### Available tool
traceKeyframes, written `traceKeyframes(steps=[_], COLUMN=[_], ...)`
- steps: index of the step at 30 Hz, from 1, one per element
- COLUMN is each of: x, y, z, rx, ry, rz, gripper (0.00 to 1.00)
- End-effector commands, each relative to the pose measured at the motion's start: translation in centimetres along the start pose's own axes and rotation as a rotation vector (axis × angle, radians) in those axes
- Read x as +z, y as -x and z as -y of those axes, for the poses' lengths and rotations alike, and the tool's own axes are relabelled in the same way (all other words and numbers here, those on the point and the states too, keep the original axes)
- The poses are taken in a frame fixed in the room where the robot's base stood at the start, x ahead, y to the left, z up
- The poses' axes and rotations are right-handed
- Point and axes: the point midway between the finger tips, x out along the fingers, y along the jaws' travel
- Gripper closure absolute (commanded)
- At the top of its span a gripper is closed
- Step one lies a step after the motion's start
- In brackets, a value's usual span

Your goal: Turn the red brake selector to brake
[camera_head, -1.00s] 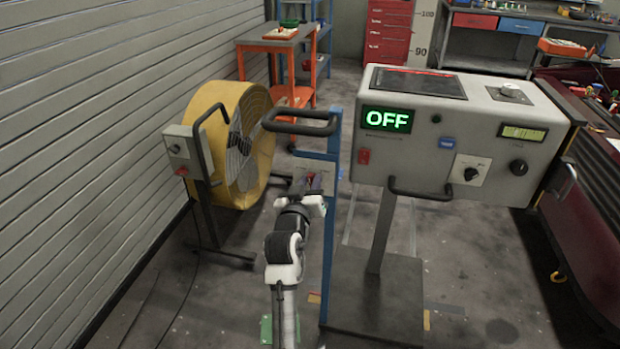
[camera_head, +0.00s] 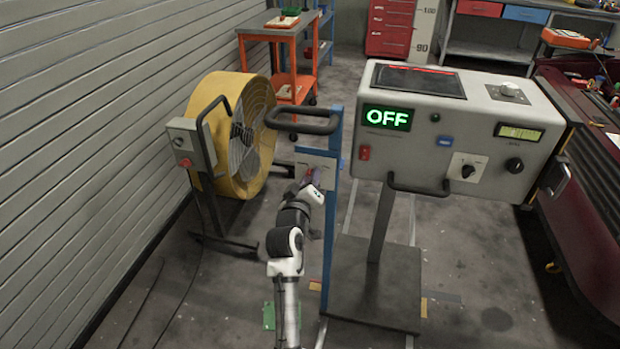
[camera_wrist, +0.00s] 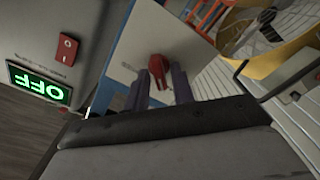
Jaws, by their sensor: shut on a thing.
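The red brake selector (camera_wrist: 160,64) sits on a pale plate (camera_wrist: 150,35) in the wrist view, where it looks tilted. My gripper (camera_wrist: 162,88) is shut on it, with one dark finger on each side. In the head view the plate (camera_head: 327,166) is fixed to a blue post frame, and my gripper (camera_head: 311,180) reaches it from below. The selector is mostly hidden there by my gripper. Any position markings on the plate are too small to read.
A grey console (camera_head: 455,130) with a green OFF display (camera_head: 387,118) stands right of the post. A black handle bar (camera_head: 303,121) juts above the plate. A yellow fan (camera_head: 232,150) and a grey switch box (camera_head: 190,146) stand to the left.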

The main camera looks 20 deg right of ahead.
Motion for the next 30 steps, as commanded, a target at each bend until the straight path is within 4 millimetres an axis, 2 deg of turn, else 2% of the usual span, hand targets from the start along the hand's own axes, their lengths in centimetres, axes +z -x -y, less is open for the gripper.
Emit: traceKeyframes(steps=[9,10,11,19,23,26,30], x=[0.0,0.0,0.0,0.0,0.1,0.2,0.2], y=[0.0,0.0,0.0,0.1,0.8,2.4,5.6], z=[0.0,0.0,0.0,0.0,0.1,0.2,0.3], rx=[0.000,0.000,0.000,0.000,-0.001,-0.001,-0.001], ry=[0.002,0.002,0.002,0.001,0.001,0.001,0.003], rz=[0.000,0.000,0.000,0.000,-0.001,0.000,-0.002], gripper=[0.98,0.72,0.68,0.67,0.67,0.67,0.67])
